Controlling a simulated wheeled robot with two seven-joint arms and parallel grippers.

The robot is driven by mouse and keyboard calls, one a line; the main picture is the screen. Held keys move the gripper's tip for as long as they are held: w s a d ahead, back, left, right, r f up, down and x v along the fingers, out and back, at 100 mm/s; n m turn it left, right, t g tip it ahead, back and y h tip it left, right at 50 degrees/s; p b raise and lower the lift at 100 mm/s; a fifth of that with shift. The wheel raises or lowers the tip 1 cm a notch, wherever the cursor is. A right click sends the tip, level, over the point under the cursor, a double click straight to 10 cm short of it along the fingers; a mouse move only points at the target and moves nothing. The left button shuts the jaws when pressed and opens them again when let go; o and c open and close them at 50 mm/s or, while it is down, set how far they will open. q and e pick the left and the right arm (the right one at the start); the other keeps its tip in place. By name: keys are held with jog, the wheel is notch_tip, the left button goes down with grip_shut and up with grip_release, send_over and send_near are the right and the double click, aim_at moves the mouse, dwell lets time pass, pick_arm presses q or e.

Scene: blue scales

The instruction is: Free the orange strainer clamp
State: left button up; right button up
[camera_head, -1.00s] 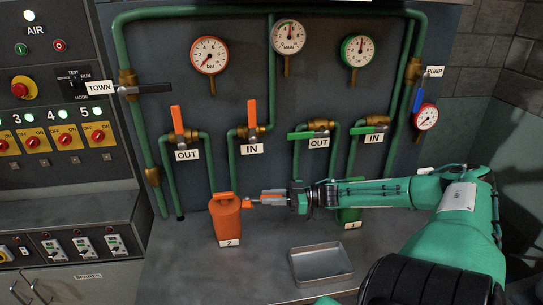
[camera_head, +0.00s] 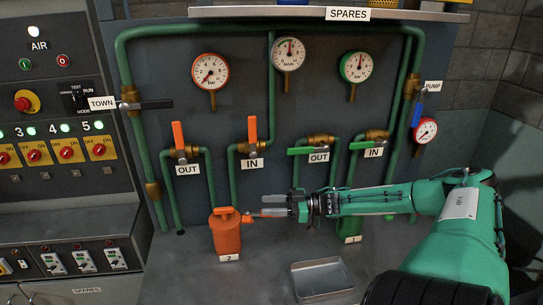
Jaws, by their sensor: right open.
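The orange strainer (camera_head: 227,239) stands upright on the bench, with a label "2" at its foot. Its small orange clamp (camera_head: 248,217) sticks out from the upper right side towards my right gripper. My right gripper (camera_head: 268,213) reaches in from the right and is open, its fingers pointing left at the clamp. The fingers are at the clamp's outer end; I cannot tell whether they touch it. My left gripper is not in view.
A green strainer (camera_head: 349,228) labelled "1" stands behind my right arm, partly hidden. An empty metal tray (camera_head: 322,294) lies in front. Orange valve handles (camera_head: 179,136) stand upright above the orange strainer; green handles (camera_head: 308,151) lie level. Bench left of the tray is clear.

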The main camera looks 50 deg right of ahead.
notch_tip(320, 180, up, 18)
jog(key=p, duration=1.2)
jog(key=shift+f+p, duration=0.25)
jog(key=shift+p, duration=0.15)
jog(key=shift+f, duration=0.1)
